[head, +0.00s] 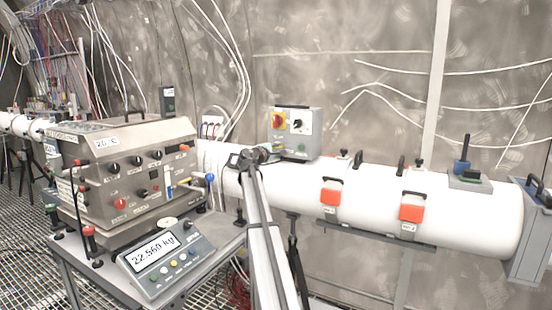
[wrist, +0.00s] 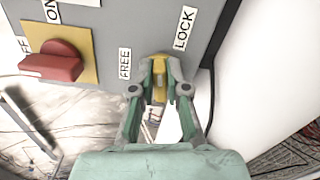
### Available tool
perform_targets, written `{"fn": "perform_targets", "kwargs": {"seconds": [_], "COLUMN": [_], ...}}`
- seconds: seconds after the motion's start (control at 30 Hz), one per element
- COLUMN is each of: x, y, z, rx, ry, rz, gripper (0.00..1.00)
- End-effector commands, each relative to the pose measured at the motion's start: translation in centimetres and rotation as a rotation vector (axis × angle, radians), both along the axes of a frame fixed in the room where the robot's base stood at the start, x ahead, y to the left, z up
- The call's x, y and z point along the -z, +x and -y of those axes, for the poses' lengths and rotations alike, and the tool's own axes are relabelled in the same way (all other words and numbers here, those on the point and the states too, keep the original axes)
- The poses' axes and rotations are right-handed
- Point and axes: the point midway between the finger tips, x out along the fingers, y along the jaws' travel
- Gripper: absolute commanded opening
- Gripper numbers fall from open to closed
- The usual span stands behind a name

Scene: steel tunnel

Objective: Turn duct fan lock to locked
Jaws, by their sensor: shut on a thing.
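The duct fan control box (head: 303,137) is grey and sits on top of the white duct (head: 375,205) in the head view. In the wrist view, its grey face (wrist: 105,25) carries a FREE label (wrist: 124,63) at left and a LOCK label (wrist: 185,28) at right. Between them is the small yellow lock knob (wrist: 159,66). My gripper (wrist: 159,87) is shut on this knob, one finger on each side. The fingers hide part of it, and I cannot tell which label it points to. In the head view my gripper is small and unclear beside the box.
A red switch (wrist: 52,62) on a yellow plate, with an ON label, is left of my gripper. A steel instrument case (head: 130,170) and a scale (head: 165,255) reading 22.560 kg stand on a cart at left. Orange latches (head: 331,195) line the duct.

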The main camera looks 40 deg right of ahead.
Motion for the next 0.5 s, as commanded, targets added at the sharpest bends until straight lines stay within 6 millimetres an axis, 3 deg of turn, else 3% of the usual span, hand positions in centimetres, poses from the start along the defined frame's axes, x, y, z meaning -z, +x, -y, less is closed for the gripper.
{"fn": "perform_targets", "kwargs": {"seconds": [0.5], "x": [0.24], "y": [0.00], "z": [0.11], "rx": [0.000], "ry": [0.090], "rz": [0.209], "gripper": [0.00]}}
